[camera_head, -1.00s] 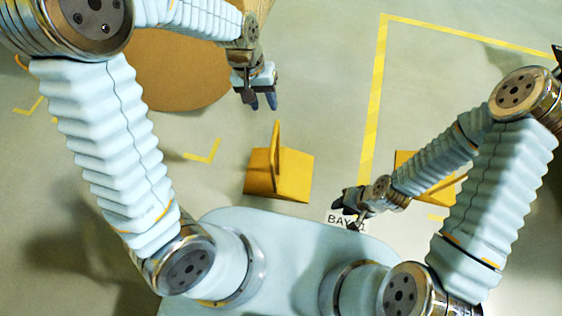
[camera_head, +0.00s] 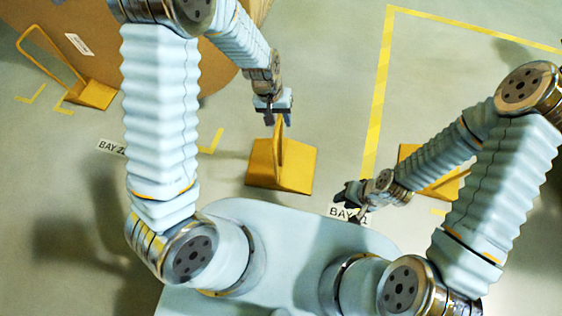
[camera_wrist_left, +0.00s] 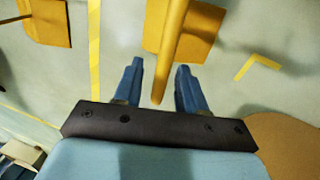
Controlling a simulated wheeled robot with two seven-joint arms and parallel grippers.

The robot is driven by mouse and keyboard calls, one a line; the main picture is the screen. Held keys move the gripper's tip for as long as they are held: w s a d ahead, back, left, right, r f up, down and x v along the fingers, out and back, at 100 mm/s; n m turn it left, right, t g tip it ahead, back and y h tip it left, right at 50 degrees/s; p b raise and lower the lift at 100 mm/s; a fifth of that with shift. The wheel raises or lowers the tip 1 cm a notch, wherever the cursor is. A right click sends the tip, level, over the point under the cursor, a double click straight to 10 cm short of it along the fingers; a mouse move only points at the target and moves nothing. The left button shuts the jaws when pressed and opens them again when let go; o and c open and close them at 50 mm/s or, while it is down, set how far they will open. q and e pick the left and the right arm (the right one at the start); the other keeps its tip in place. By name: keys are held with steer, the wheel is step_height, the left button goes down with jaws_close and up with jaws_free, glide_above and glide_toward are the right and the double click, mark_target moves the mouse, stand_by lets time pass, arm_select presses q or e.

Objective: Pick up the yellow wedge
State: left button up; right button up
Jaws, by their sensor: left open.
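A yellow wedge (camera_head: 299,170) with an upright handle sits on the floor in front of my base. My left gripper (camera_head: 275,116) is open just above the handle in the head view, fingers pointing down. In the left wrist view the wedge (camera_wrist_left: 202,35) is at the top, and its handle reaches down into the gap between the open fingers of my left gripper (camera_wrist_left: 159,72). I cannot tell whether the fingers touch it. My right gripper (camera_head: 352,198) hangs to the right of the wedge, near the floor label; its jaws are too small to judge.
A second yellow wedge (camera_head: 412,158) lies partly behind my right arm. A third wedge (camera_head: 93,95) with a looped handle rests beside the large brown roll (camera_head: 222,72) at the upper left. Yellow tape (camera_head: 378,95) marks the floor, which is open at the upper right.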

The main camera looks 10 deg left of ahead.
arm_select(q)
steer(key=shift+c, duration=0.5)
jaws_close()
steer(key=shift+r, duration=0.15)
stand_by(0.7)
